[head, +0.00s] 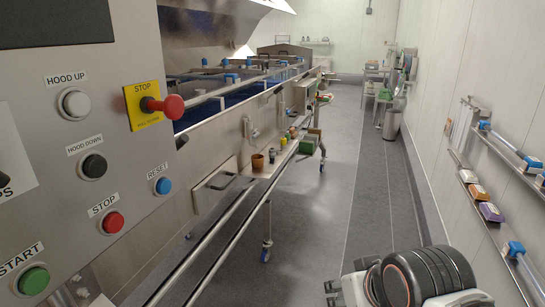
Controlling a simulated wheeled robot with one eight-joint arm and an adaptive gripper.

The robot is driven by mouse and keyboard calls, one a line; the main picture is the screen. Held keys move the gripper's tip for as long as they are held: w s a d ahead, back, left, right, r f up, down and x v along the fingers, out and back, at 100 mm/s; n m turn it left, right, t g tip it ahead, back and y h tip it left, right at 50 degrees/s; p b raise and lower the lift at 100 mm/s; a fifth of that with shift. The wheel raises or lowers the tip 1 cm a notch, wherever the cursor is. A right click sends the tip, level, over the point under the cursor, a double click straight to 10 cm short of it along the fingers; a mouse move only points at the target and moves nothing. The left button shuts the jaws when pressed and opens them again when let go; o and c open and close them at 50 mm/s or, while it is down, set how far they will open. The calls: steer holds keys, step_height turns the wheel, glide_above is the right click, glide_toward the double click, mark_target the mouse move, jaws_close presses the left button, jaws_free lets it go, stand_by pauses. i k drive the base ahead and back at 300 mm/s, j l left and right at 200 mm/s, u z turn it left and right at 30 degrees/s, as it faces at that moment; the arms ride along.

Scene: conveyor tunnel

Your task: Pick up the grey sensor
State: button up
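I cannot pick out the grey sensor in the head view. Several small items sit on the narrow ledge (262,186) along the conveyor machine, too small to tell apart fully.
A control panel (75,150) with a red stop knob (166,105) stands close on the left. A brown cup (257,162) and a green box (308,144) are along the machine. Wall shelves (500,225) hold small boxes at right. The grey aisle floor (335,200) is clear.

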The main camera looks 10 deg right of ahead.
mark_target(271, 152)
steer(key=i+l, duration=0.1)
steer(key=i+l+z, duration=0.1)
steer(key=i, duration=0.45)
steer(key=i+l, duration=0.1)
steer(key=i, duration=0.4)
steer(key=i+j+z, duration=0.15)
steer(key=i, duration=0.25)
steer(key=i+j+z, duration=0.15)
steer(key=i, duration=0.25)
steer(key=i+j+z, duration=0.1)
steer(key=i+j, duration=0.2)
steer(key=i+j+z, duration=0.1)
steer(key=i+j, duration=0.3)
steer(key=j, duration=0.15)
